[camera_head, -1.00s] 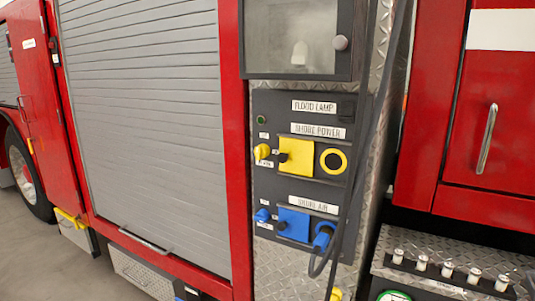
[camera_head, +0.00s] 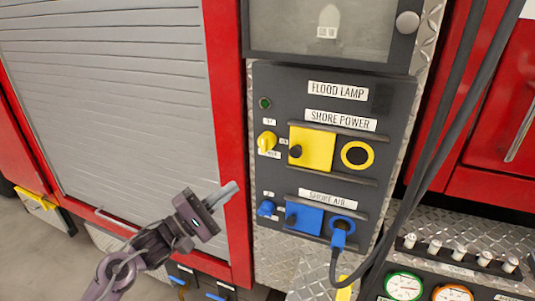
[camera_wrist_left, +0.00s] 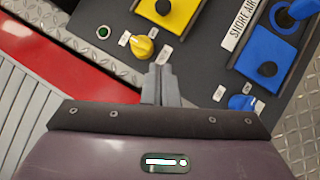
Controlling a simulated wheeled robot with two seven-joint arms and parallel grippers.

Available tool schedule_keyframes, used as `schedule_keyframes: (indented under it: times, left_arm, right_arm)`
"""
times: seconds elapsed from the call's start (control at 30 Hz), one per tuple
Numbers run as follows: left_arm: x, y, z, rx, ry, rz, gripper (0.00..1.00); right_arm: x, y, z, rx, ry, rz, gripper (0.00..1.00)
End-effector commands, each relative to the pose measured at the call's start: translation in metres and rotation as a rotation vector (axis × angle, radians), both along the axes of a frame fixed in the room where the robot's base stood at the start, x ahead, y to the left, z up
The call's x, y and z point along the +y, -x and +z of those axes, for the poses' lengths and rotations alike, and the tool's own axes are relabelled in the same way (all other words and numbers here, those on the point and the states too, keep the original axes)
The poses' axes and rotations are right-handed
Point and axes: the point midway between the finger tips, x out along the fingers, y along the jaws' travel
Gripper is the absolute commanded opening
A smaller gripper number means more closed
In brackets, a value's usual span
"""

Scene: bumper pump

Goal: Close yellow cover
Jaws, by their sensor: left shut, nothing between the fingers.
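The yellow cover (camera_head: 312,149) is a square plate with a dark knob on the SHORE POWER row of the dark panel. It sits left of the yellow-ringed round socket (camera_head: 357,155), which is uncovered. In the left wrist view the yellow cover (camera_wrist_left: 175,12) is at the top, partly cut off. My left gripper (camera_head: 231,189) is shut and empty, left of the panel and lower than the cover, apart from it. In the left wrist view its fingertips (camera_wrist_left: 160,70) point toward the panel, below the yellow rotary knob (camera_wrist_left: 143,46). My right gripper is not in view.
Below is the blue cover (camera_head: 303,217), with a blue plug (camera_head: 339,238) in the socket beside it. Dark cables (camera_head: 440,150) hang along the panel's right side. A glazed box (camera_head: 325,30) is above. A grey roller shutter (camera_head: 110,100) is at left.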

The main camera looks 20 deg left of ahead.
Motion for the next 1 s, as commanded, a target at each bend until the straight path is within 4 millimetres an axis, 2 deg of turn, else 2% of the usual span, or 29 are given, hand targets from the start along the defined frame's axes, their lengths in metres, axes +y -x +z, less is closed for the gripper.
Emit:
schedule_keyframes:
  times: [0.17, 0.57, 0.8, 1.0]
  left_arm:
    - [-0.011, -0.016, 0.011, -0.004, 0.004, -0.004, 0.00]
    - [-0.054, -0.082, 0.039, -0.001, 0.003, -0.001, 0.00]
    - [-0.080, -0.084, 0.049, 0.001, 0.002, -0.001, 0.00]
    - [-0.085, -0.085, 0.049, 0.002, 0.002, 0.001, 0.00]
  right_arm:
    - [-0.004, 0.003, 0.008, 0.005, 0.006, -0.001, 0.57]
    - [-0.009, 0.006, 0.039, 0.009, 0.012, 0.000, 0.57]
    - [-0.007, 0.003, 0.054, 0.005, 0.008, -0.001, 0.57]
    - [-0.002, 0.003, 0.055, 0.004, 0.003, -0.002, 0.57]
